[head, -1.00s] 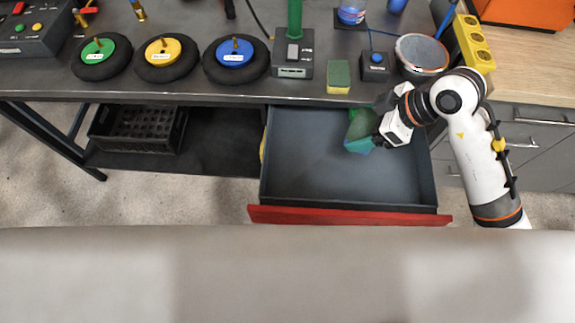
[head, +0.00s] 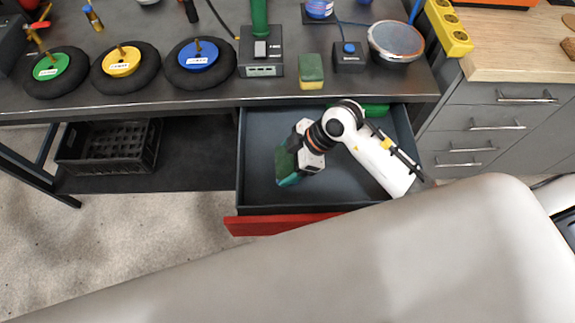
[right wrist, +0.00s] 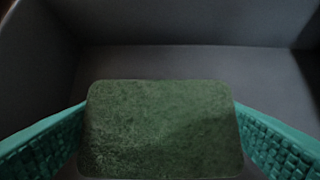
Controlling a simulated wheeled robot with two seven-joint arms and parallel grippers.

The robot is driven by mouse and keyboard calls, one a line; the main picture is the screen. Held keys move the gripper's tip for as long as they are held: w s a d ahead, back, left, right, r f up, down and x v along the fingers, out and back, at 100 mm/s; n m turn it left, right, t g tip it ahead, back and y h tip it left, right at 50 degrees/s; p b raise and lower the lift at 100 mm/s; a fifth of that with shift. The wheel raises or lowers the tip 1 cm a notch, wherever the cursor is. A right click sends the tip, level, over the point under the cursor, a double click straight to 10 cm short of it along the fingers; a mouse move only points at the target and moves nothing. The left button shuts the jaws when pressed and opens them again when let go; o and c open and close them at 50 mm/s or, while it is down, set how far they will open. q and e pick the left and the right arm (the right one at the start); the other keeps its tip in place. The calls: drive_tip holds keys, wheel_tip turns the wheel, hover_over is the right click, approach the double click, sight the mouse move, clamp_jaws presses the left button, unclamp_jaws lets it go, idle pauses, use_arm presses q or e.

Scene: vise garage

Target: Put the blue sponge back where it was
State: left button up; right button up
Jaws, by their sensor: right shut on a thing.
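My right gripper (head: 288,179) hangs inside the open drawer (head: 240,170), left of its middle. Its teal fingers are shut on a sponge (right wrist: 162,130), whose rough dark green face shows in the right wrist view. The held sponge (head: 284,160) also shows in the head view. I cannot see any blue on it. A green thing (head: 376,110) lies at the drawer's back right, partly behind my arm. A green and yellow sponge (head: 312,68) lies on the workbench (head: 200,98) above the drawer. My left gripper is not in view.
On the bench stand a grey device with a green post (head: 262,58), a blue-button box (head: 349,55), a round metal dish (head: 396,41) and wheels with coloured hubs (head: 121,64). A black crate (head: 110,145) sits on the shelf below. The drawer floor is largely bare.

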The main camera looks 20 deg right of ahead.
sight(288, 168)
drive_tip(key=shift+f, duration=1.4)
drive_tip(key=shift+f, duration=0.1)
drive_tip(key=o, duration=0.8)
drive_tip(key=shift+o, duration=0.2)
drive_tip(key=shift+d+r, duration=0.15)
drive_tip(key=shift+r, duration=0.25)
drive_tip(key=p+v, duration=0.1)
drive_tip(key=v, duration=1)
drive_tip(key=shift+r, duration=0.2)
drive_tip(key=shift+s+d, duration=0.1)
drive_tip(key=shift+s, duration=0.05)
